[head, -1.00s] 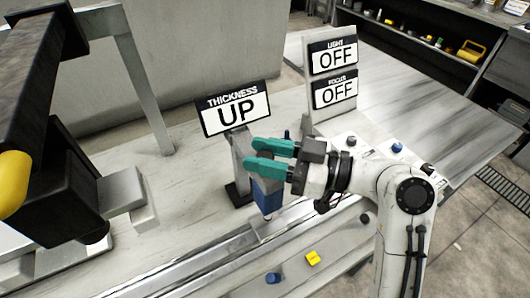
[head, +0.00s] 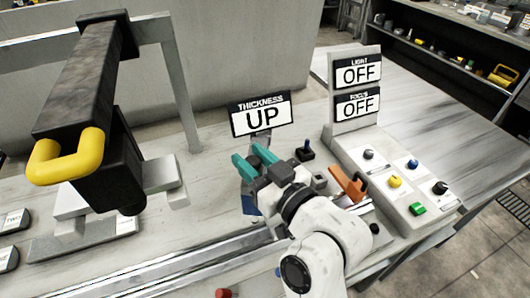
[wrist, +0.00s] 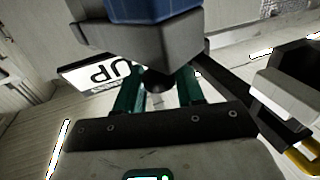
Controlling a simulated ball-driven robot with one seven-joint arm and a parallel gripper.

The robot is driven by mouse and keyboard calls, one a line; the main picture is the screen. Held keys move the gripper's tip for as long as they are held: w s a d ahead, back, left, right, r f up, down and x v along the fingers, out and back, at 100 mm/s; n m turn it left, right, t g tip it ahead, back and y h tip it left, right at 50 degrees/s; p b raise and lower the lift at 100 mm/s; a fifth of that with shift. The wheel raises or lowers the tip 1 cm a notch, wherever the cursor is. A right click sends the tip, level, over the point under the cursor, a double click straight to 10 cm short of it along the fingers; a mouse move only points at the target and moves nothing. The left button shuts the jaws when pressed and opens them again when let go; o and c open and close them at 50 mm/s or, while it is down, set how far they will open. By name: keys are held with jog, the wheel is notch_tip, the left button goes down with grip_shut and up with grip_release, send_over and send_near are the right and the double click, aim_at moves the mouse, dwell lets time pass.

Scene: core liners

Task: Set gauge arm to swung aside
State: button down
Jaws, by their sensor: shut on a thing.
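The thickness gauge stands on the bench under its sign (head: 262,116), which reads UP. Its blue part (head: 249,204) shows just below my fingers in the head view, and most of the gauge arm is hidden behind my gripper. In the wrist view the gauge's grey body (wrist: 140,40) and blue part (wrist: 150,9) fill the top. My gripper (head: 251,160) has its teal fingers on either side of a dark round knob (wrist: 157,82) below the grey body. It is shut on that knob.
A control panel with several knobs (head: 396,181) and signs reading OFF (head: 358,73) stands at right. An orange lever (head: 347,185) is close right of my gripper. A black machine with a yellow handle (head: 68,160) stands at left. A metal rail (head: 200,260) runs along the front.

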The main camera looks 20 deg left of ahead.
jog(key=shift+s+a+m+t+h+p, duration=0.2)
jog(key=shift+a+m+t+h+p, duration=0.45)
jog(key=shift+a, duration=0.25)
jog(key=shift+w+a+f+m+t+h+b, duration=0.1)
jog(key=shift+w+a+m+t+h+b, duration=0.05)
jog(key=shift+a+m+t+h+b, duration=0.85)
jog(key=shift+w+a+f+m+t+h+b, duration=0.1)
jog(key=shift+a+m+t+h+b, duration=0.6)
jog(key=shift+h+b, duration=0.4)
jog(key=shift+a+r, duration=0.1)
jog(key=c, duration=0.9)
grip_release()
jog(key=shift+o, duration=0.2)
